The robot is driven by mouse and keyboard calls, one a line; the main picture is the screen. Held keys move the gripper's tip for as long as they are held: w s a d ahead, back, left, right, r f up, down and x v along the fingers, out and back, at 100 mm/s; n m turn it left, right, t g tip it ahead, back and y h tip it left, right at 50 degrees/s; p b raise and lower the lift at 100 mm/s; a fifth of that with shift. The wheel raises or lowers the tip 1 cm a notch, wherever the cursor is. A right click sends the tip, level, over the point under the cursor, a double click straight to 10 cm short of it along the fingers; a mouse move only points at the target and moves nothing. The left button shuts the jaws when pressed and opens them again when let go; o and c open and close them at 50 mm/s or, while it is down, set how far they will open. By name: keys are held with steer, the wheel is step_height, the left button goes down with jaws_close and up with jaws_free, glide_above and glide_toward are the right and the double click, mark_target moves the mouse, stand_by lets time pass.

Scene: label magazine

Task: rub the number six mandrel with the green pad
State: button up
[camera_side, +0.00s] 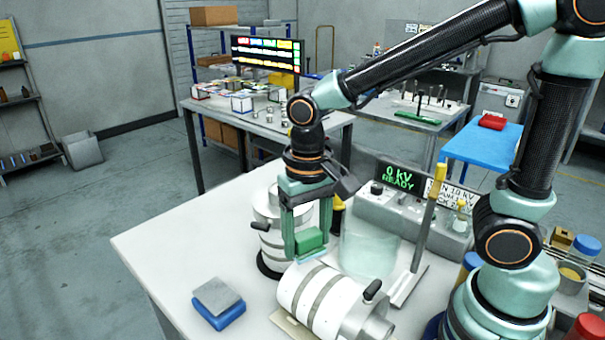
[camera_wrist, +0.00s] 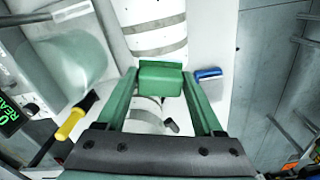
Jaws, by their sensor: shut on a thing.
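My gripper (camera_side: 309,243) is shut on the green pad (camera_side: 312,238), which also shows between the fingers in the wrist view (camera_wrist: 161,78). A white mandrel with grey bands (camera_side: 318,298) lies on its side at the table's front, with a black handle at its right end. The pad is close above its far left part; contact cannot be told. Part of it shows at the top of the wrist view (camera_wrist: 152,22). Another white banded mandrel (camera_side: 267,232) stands upright behind my gripper, partly hidden. No number is readable on either.
A grey block on a blue base (camera_side: 218,302) lies at front left. A clear screen (camera_side: 368,250) and a meter box reading "0 kV READY" (camera_side: 398,172) stand behind and right. A yellow-handled post (camera_side: 437,190) rises at right. The table's left side is clear.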

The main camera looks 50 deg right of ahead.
steer(key=shift+r, duration=2.4)
steer(key=shift+w, duration=0.1)
